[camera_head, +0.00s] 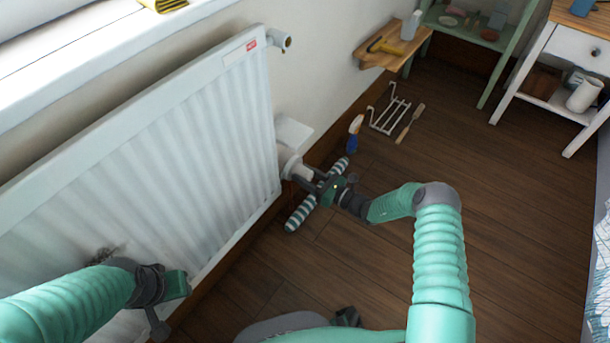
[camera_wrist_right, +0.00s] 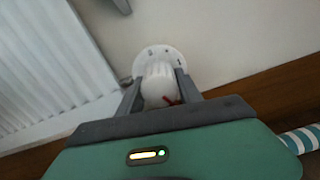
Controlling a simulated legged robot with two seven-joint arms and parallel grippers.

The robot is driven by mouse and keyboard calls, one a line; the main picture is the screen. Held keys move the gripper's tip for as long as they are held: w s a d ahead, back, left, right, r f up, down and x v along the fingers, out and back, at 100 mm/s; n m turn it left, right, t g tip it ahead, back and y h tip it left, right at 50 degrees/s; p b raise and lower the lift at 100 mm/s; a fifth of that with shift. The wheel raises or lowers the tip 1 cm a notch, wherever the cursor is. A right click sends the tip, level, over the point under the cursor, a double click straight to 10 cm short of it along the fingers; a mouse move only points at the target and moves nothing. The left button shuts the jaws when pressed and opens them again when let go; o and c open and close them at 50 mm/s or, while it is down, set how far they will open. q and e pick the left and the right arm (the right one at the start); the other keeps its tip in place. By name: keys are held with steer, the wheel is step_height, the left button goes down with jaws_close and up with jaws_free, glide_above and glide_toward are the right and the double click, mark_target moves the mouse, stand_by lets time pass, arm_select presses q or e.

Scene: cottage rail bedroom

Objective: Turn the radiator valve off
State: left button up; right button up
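The white radiator valve (camera_head: 290,168) sits at the radiator's lower right end, by the wall. In the right wrist view its ribbed white knob (camera_wrist_right: 158,84) stands in front of a round white dial with dark marks, and a red mark shows on the knob's near end. My right gripper (camera_head: 302,178) is at the valve; its two grey fingers (camera_wrist_right: 158,92) lie along both sides of the knob, with no clear gap at the tips. My left gripper (camera_head: 165,305) is low in front of the radiator, apart from the valve; its finger opening is unclear.
The white radiator (camera_head: 170,160) fills the left under the sill. A striped roll (camera_head: 299,216) lies on the floor beneath my right gripper. A blue-handled brush (camera_head: 354,133), a white rack (camera_head: 390,113) and a wooden-handled tool (camera_head: 410,123) lie beyond. Open floor is at right.

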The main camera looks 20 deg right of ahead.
steer(key=c, duration=0.6)
steer(key=shift+o, duration=0.2)
